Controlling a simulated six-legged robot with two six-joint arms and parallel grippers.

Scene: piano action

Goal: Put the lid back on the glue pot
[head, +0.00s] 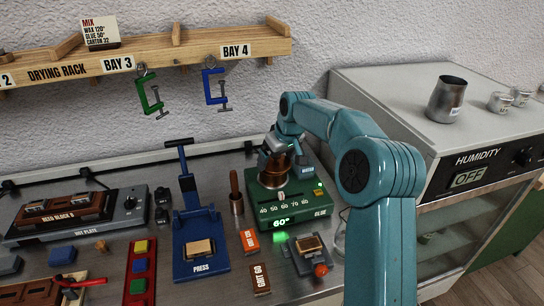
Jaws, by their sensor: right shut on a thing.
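The glue pot (273,176) is a copper-brown vessel standing in the green glue heater (287,206), whose display reads 60°. My right gripper (274,155) points down right at the top of the pot. It is shut on what appears to be the pot's lid, which is mostly hidden by the fingers and wrist. I cannot tell whether the lid touches the pot's rim. No lid shows elsewhere on the bench. My left gripper is not in view.
The blue press (195,225) and a wooden-handled tool (236,190) stand left of the heater. Small orange and brown boxes (261,279) lie in front. The humidity cabinet (470,165) stands at right. The drying rack (150,58) with clamps hangs above.

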